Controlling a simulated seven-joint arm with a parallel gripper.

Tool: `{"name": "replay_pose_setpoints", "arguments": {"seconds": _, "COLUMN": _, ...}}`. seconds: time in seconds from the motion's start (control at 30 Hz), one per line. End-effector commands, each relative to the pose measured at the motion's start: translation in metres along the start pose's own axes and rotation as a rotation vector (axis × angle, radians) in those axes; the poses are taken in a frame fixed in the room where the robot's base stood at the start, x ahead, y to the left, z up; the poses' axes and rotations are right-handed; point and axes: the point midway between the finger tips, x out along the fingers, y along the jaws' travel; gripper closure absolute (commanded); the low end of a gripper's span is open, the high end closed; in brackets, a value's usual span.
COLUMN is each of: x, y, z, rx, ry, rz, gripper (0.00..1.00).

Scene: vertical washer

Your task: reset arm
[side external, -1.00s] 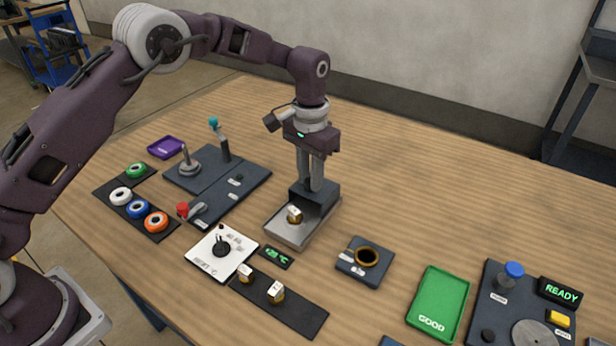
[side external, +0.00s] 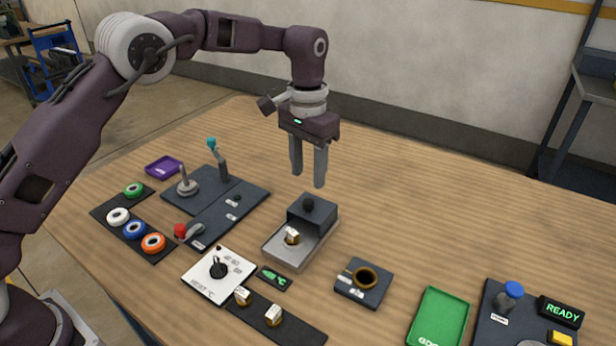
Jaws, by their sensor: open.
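My gripper (side external: 308,182) is open and empty. It hangs pointing down in the air above the metal tray fixture (side external: 288,254), apart from everything below. The fixture has a dark block (side external: 313,215) with a round dark knob (side external: 308,201) at its back end. A small brass-and-white piece (side external: 292,236) sits on its metal tray.
Several coloured rings lie on a dark mat (side external: 170,251) at left. A lever panel (side external: 203,187), a white dial plate (side external: 219,274), a brass ring block (side external: 363,282), a green tray (side external: 438,318) and a READY display (side external: 561,311) surround the fixture. The table (side external: 430,200) at back right is clear.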

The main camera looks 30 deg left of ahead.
Motion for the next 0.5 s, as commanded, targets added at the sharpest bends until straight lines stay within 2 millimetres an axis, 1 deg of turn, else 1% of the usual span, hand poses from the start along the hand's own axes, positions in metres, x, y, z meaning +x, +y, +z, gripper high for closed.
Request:
{"name": "replay_pose_setpoints", "arguments": {"seconds": 0.1, "x": 0.000, "y": 0.000, "z": 0.000, "rx": 0.000, "ry": 0.000, "rz": 0.000, "gripper": 0.55}}
{"name": "replay_pose_setpoints", "arguments": {"seconds": 0.17, "x": -0.004, "y": -0.001, "z": 0.002, "rx": -0.003, "ry": 0.005, "rz": 0.000, "gripper": 0.55}}
{"name": "replay_pose_setpoints", "arguments": {"seconds": 0.23, "x": -0.024, "y": -0.006, "z": 0.010, "rx": -0.015, "ry": 0.027, "rz": 0.003, "gripper": 0.55}}
{"name": "replay_pose_setpoints", "arguments": {"seconds": 0.27, "x": -0.038, "y": -0.009, "z": 0.018, "rx": -0.022, "ry": 0.043, "rz": 0.004, "gripper": 0.55}}
{"name": "replay_pose_setpoints", "arguments": {"seconds": 0.3, "x": -0.060, "y": -0.013, "z": 0.031, "rx": -0.035, "ry": 0.069, "rz": 0.006, "gripper": 0.55}}
{"name": "replay_pose_setpoints", "arguments": {"seconds": 0.37, "x": -0.094, "y": -0.021, "z": 0.060, "rx": -0.058, "ry": 0.114, "rz": 0.009, "gripper": 0.55}}
{"name": "replay_pose_setpoints", "arguments": {"seconds": 0.4, "x": -0.114, "y": -0.024, "z": 0.083, "rx": -0.072, "ry": 0.146, "rz": 0.010, "gripper": 0.55}}
{"name": "replay_pose_setpoints", "arguments": {"seconds": 0.47, "x": -0.140, "y": -0.029, "z": 0.120, "rx": -0.093, "ry": 0.196, "rz": 0.010, "gripper": 0.55}}
{"name": "replay_pose_setpoints", "arguments": {"seconds": 0.5, "x": -0.152, "y": -0.031, "z": 0.148, "rx": -0.106, "ry": 0.229, "rz": 0.009, "gripper": 0.55}}
